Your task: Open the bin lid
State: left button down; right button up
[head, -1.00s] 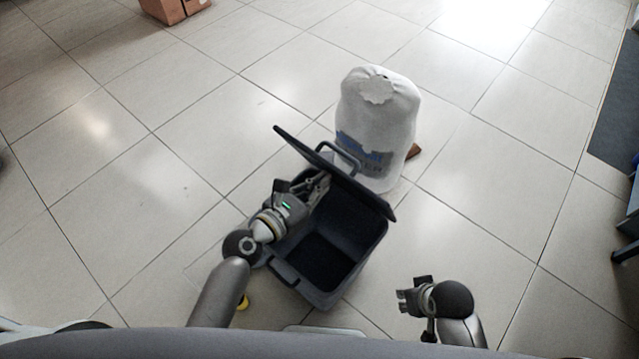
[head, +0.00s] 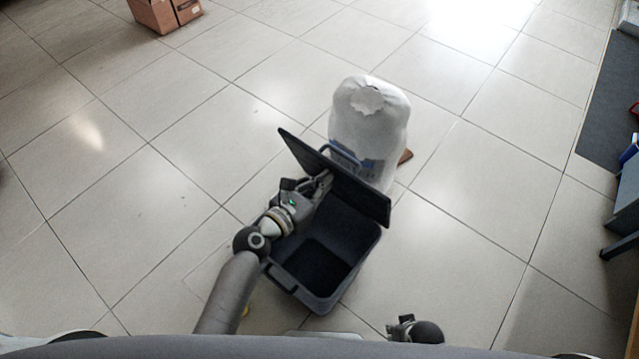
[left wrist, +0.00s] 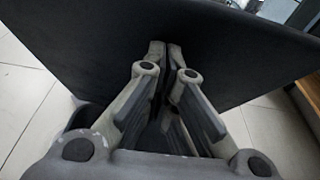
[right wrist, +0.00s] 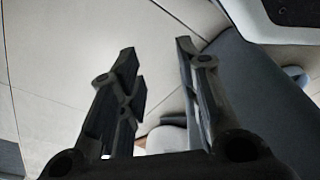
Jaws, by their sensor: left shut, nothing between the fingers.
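The dark grey bin (head: 318,300) stands on the tiled floor in the head view, its inside dark and showing no contents. Its lid (head: 362,198) is raised and tilted steeply at the far side, with a handle on it. My left gripper (head: 326,178) is at the underside of the lid. In the left wrist view my left gripper (left wrist: 166,46) is shut and empty, its tips at or against the broad dark lid (left wrist: 235,50). My right gripper (head: 393,328) is low in the head view, apart from the bin. In the right wrist view my right gripper (right wrist: 157,45) is open and empty.
A white sack (head: 368,125) stands right behind the lid, close to or touching it. Cardboard boxes (head: 165,12) are at the far left. A dark mat (head: 620,110) and a blue-grey bench (head: 625,210) are at the right. The floor on either side is clear.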

pick_arm(q)
jog(key=shift+w+d+r, duration=0.1)
jog(key=shift+w+r, duration=0.05)
dwell(0.4)
jog(key=v, duration=1.2)
